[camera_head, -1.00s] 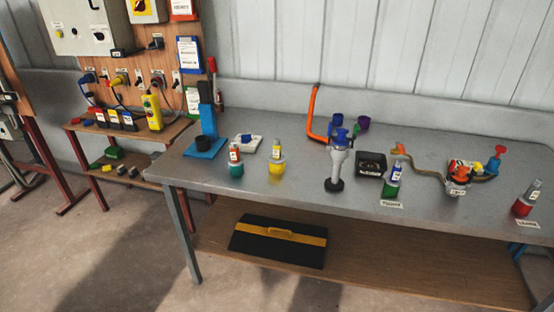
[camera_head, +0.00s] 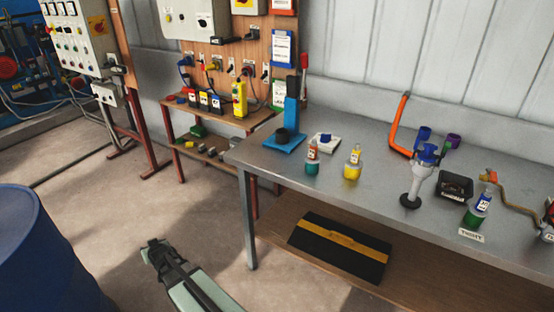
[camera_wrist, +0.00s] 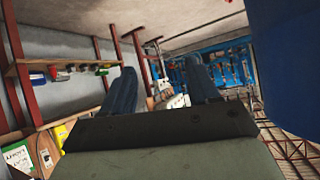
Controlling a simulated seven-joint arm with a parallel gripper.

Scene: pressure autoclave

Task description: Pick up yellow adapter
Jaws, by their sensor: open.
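A yellow round piece with a labelled yellow upper part (camera_head: 352,166), which looks like the yellow adapter, stands upright on the grey workbench (camera_head: 335,195), near its left end. A similar teal piece with a red, labelled top (camera_head: 312,160) stands to its left. My gripper (camera_head: 155,252) is low at the front left, over the floor and well away from the bench. The wrist view shows its two fingers (camera_wrist: 160,88) spread apart with nothing between them. The yellow adapter is not recognisable in the wrist view.
A blue barrel (camera_head: 38,255) stands at the left. A blue stand (camera_head: 287,130) and a white block (camera_head: 325,143) are behind the adapter. A grey-white tool (camera_head: 418,178) and a green piece (camera_head: 477,212) stand to its right.

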